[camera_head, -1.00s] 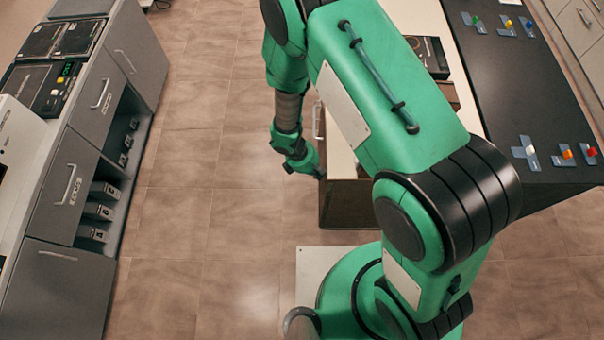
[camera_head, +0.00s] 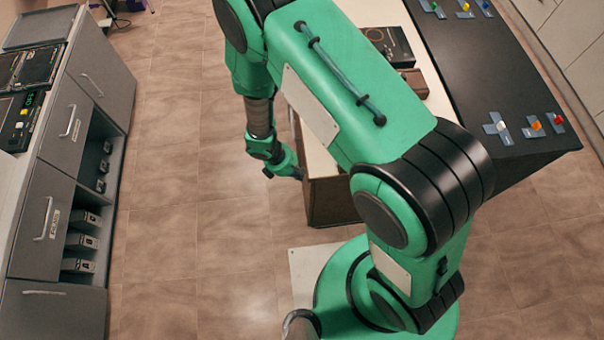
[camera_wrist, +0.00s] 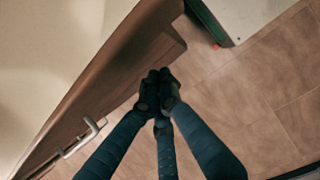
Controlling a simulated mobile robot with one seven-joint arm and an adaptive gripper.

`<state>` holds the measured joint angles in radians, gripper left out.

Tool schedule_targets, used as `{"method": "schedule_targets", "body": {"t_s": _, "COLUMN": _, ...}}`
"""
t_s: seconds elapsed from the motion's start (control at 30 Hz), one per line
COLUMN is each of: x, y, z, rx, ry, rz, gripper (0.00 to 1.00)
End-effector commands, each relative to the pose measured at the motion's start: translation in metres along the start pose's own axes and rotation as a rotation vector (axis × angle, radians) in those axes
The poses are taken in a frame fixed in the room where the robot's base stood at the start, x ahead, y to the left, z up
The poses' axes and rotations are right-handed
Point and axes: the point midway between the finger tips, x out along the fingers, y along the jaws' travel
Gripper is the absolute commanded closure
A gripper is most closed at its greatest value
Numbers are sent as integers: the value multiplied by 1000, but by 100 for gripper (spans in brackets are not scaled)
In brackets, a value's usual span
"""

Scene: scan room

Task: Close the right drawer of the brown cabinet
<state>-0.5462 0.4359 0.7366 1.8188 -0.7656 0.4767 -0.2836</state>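The brown cabinet (camera_head: 330,203) has a pale top and stands right of my gripper in the head view, partly hidden by my arm. In the wrist view its brown front (camera_wrist: 110,88) runs diagonally, with a silver handle (camera_wrist: 80,138) on a drawer front at lower left. How far the right drawer stands out, I cannot tell. My gripper (camera_head: 298,174) is beside the cabinet's near front corner. In the wrist view the dark fingertips of my gripper (camera_wrist: 158,80) are together, with nothing seen between them, close to the brown front. Contact is unclear.
A grey cabinet bench (camera_head: 60,190) with handles and open shelves stands at left. A black counter (camera_head: 480,90) with colored knobs is at right. A dark box (camera_head: 390,45) lies on the pale top. Tiled floor (camera_head: 165,180) is clear between the benches.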

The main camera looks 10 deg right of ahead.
Motion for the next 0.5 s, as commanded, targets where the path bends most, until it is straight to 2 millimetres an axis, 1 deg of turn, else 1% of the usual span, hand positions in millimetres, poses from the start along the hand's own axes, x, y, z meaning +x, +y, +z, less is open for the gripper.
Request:
{"method": "schedule_targets", "body": {"t_s": 0.17, "x": -11, "y": 0, "z": -24, "rx": -4, "ry": 2, "rz": 3, "gripper": 100}}
{"method": "schedule_targets", "body": {"t_s": 0.4, "x": -57, "y": 1, "z": -23, "rx": 0, "ry": 4, "rz": 4, "gripper": 100}}
{"method": "schedule_targets", "body": {"t_s": 0.5, "x": -73, "y": 1, "z": -22, "rx": 0, "ry": 2, "rz": 3, "gripper": 100}}
